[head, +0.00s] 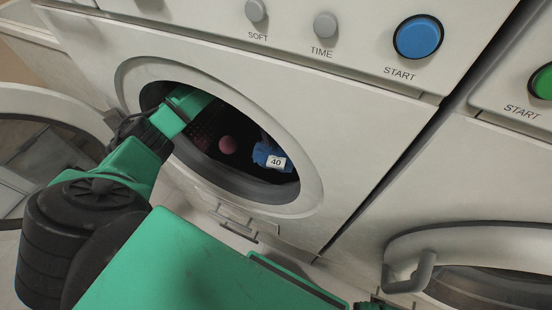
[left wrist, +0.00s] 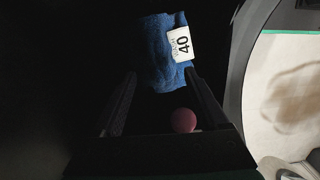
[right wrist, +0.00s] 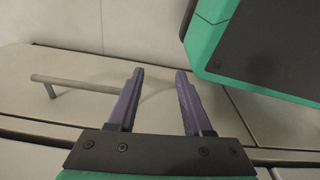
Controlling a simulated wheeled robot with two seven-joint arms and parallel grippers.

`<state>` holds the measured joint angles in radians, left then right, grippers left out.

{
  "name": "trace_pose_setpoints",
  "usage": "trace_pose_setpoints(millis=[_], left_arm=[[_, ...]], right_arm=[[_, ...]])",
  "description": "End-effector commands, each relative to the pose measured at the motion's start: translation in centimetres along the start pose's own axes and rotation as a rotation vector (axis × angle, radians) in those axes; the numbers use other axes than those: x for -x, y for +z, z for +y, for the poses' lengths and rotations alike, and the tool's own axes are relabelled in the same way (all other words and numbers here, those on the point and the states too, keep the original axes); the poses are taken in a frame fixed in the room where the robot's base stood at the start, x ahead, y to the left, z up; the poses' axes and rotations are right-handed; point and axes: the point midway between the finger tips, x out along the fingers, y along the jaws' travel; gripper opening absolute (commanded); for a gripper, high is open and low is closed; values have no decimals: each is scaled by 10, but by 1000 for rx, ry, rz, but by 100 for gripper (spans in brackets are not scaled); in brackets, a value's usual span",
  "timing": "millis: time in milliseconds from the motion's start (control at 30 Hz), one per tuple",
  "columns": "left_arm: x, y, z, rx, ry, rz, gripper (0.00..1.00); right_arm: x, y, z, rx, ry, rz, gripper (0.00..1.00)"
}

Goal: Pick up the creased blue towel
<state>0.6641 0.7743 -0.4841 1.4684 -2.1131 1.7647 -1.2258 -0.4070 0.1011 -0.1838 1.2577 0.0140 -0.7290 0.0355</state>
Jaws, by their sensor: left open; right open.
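The creased blue towel (head: 262,152) lies inside the dark drum of the washing machine, with a white tag reading 40. It also shows in the left wrist view (left wrist: 156,58), just beyond the fingertips. My left gripper (left wrist: 162,78) is open inside the drum, with the towel ahead of it and not between the fingers as far as I can see. In the head view my left arm reaches through the round door opening, and its fingers are hidden. My right gripper (right wrist: 158,72) is open and empty, outside the machine near a pale panel with a bar handle (right wrist: 75,84).
A dark pink ball (head: 228,144) lies in the drum beside the towel, and in the left wrist view (left wrist: 183,120) it is near the finger bases. The opening's rim (head: 313,190) surrounds my left arm. The open round door (head: 40,100) stands at left. A second machine (head: 500,190) stands at right.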

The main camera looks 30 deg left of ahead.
Motion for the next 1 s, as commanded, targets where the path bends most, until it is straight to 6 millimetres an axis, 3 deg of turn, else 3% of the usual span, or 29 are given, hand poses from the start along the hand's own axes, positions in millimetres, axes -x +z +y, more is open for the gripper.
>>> trace_pose_setpoints(millis=[300, 533, 733, 1000], left_arm=[[-53, 1, 0, 4, -2, -7, 77], [-56, 1, 0, 4, 0, -7, 77], [-56, 1, 0, 4, -1, -7, 0], [-56, 1, 0, 5, -1, -7, 0]], right_arm=[[6, -8, -1, -4, -2, 3, 50], [7, -9, -1, -5, -2, 2, 50], [7, -8, -1, -4, -2, 1, 50], [6, -8, -1, -4, -2, 1, 50]])
